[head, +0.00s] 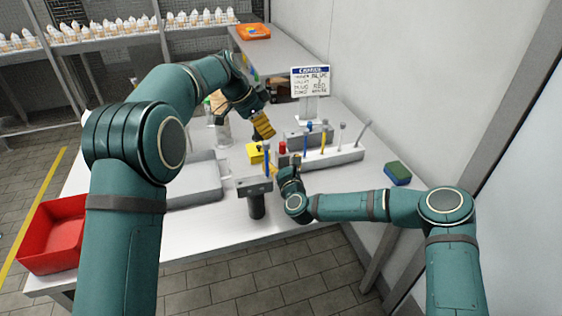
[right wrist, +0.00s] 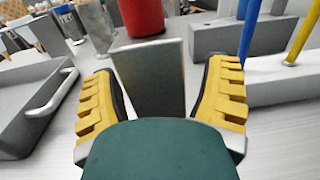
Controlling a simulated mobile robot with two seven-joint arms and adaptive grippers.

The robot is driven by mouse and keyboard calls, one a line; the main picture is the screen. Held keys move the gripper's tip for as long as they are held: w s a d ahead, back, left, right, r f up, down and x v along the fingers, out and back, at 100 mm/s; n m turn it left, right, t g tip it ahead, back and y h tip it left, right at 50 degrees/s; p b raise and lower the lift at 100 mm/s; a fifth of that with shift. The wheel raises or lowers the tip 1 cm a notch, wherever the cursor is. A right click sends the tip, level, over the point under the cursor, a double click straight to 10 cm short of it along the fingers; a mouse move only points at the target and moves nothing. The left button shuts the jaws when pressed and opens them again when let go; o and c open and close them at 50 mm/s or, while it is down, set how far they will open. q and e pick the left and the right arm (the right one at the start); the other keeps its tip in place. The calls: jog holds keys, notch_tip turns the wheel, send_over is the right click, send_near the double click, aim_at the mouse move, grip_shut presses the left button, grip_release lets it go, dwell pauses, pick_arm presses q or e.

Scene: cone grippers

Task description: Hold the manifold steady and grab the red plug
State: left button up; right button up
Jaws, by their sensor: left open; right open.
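The red plug (head: 282,147) stands on a small grey block, which I take to be the manifold (right wrist: 148,75), in the middle of the table. In the right wrist view the red plug (right wrist: 142,15) shows large at the top, its upper part cut off. My right gripper (head: 290,168) is open. Its yellow fingers stand either side of the grey block in the wrist view, with the plug beyond and above; contact cannot be told. My left gripper (head: 264,128) is open above and behind the plug, with no object seen in it.
A long grey rack (head: 345,156) with blue and yellow rods stands right of the plug. A grey tray (head: 200,190) lies left. A red bin (head: 52,235), green sponge (head: 398,170) and sign (head: 311,82) are farther out.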

aim_at(281, 143)
jog(key=shift+w+a, duration=0.1)
jog(key=shift+w, duration=0.25)
grip_shut()
pick_arm(q)
jog(key=shift+o, duration=0.9)
jog(key=shift+w+d+r+m+g+y, duration=0.1)
jog(key=shift+w+r+m+g+y, duration=0.25)
jog(key=shift+r+m, duration=0.5)
jog(key=shift+w+r+m+g+y, duration=0.15)
jog(key=shift+w+r+m+g, duration=0.35)
jog(key=shift+r+m, duration=0.3)
jog(key=shift+s+f, duration=0.15)
jog(key=shift+x, duration=5.9)
